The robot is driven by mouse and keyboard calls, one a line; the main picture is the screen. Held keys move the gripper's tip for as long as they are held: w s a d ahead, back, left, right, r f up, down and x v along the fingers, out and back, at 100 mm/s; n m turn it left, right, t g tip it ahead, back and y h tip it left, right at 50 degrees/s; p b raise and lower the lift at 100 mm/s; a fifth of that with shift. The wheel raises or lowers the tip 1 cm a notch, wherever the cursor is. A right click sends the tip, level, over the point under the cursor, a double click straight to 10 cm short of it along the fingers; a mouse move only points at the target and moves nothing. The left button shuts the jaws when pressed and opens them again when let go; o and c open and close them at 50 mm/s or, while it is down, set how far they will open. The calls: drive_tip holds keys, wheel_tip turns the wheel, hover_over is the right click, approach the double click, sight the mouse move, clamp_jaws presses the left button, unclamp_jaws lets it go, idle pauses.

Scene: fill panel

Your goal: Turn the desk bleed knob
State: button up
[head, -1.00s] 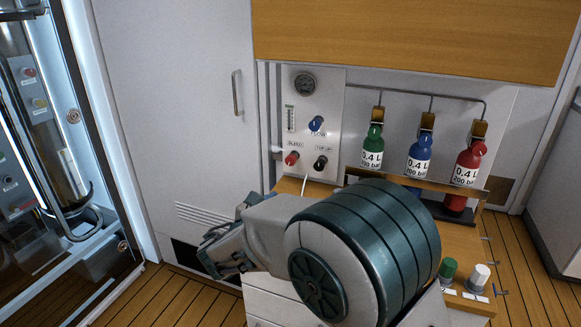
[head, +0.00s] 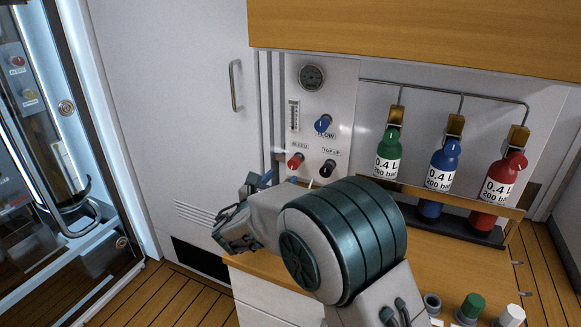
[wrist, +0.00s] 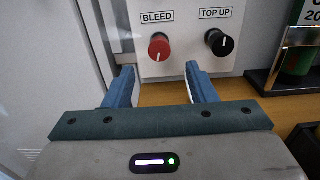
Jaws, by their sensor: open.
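The red bleed knob (head: 296,161) is on the white fill panel (head: 338,110), under a "BLEED" label, at the lower left of the panel. In the wrist view the red bleed knob (wrist: 159,47) lies ahead of the fingers, between their lines, with a white mark pointing down. My gripper (wrist: 163,84) is open with blue fingers apart and nothing between them. It is short of the knob and not touching it. In the head view my gripper (head: 241,209) is below and left of the panel, its fingers partly hidden by my wrist.
The black top-up knob (wrist: 219,42) is right of the bleed knob. A blue flow knob (head: 322,123) is above. Green (head: 388,152), blue (head: 442,172) and red (head: 498,185) bottles stand right of the panel. A wooden desk top (head: 440,265) lies below.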

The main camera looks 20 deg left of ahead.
sight(293, 164)
drive_tip(key=w, duration=0.7)
drive_tip(key=shift+w+d, duration=0.25)
drive_tip(key=shift+d, duration=0.05)
drive_tip(key=c, duration=1)
